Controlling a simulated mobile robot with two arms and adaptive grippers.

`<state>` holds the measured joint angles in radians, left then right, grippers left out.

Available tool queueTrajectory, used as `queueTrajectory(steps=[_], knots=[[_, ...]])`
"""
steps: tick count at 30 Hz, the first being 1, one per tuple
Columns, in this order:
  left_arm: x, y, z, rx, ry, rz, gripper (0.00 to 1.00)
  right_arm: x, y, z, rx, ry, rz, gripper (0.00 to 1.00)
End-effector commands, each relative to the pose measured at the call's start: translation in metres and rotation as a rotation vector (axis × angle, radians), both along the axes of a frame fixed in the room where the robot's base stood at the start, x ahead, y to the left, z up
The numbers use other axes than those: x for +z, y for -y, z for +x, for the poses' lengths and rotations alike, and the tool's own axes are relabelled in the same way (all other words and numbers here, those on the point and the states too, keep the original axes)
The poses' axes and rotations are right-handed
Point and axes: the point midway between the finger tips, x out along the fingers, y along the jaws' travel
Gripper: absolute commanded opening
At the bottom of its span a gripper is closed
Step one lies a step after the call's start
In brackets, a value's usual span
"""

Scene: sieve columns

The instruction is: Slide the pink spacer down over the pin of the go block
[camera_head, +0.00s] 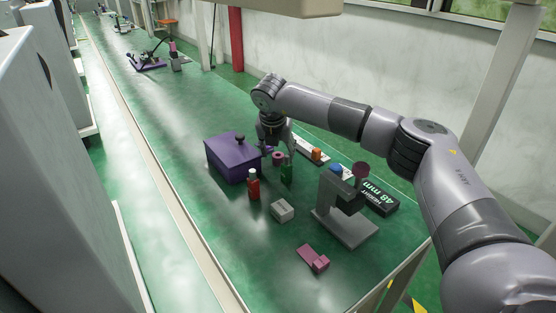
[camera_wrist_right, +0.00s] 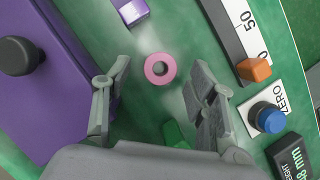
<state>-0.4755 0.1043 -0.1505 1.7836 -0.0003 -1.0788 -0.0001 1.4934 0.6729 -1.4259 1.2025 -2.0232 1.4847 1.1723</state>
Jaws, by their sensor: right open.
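The pink spacer (camera_head: 278,158) is a small ring. In the right wrist view the spacer (camera_wrist_right: 149,74) lies flat on the green bench with its hole facing up. My right gripper (camera_head: 276,146) is open and points down above it; in the wrist view the ring shows between and beyond the two spread fingers, with nothing held. A green piece (camera_head: 287,172) stands just in front of the ring and shows partly in the wrist view (camera_wrist_right: 174,134). I cannot tell which piece is the go block, and no pin shows clearly. My left gripper is not in view.
A purple box (camera_head: 226,160) with a black knob stands left of the gripper. A red bottle (camera_head: 253,187), grey block (camera_head: 282,211) and pink stepped piece (camera_head: 311,257) stand nearer. A grey gauge stand (camera_head: 345,228) and 48 mm display (camera_head: 379,197) are right. The front left bench is clear.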

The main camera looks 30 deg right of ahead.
Motion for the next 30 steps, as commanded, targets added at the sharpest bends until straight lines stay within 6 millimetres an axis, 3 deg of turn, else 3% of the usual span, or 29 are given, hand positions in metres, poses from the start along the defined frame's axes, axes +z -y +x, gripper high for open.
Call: queueTrajectory(steps=[4, 12, 28, 30], knots=[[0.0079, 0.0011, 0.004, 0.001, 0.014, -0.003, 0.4, -0.0146, 0.0035, 0.0041, 0.0, -0.001, -0.001, 0.52], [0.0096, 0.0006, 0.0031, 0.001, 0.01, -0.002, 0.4, -0.0163, 0.0039, 0.005, 0.001, 0.0, 0.0, 0.52], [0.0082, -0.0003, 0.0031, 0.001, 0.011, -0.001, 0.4, -0.0159, 0.0039, 0.0049, 0.0, 0.0, 0.0, 0.16], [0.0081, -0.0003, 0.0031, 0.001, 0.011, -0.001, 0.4, -0.0159, 0.0039, 0.0049, 0.0, 0.0, 0.0, 0.16]])
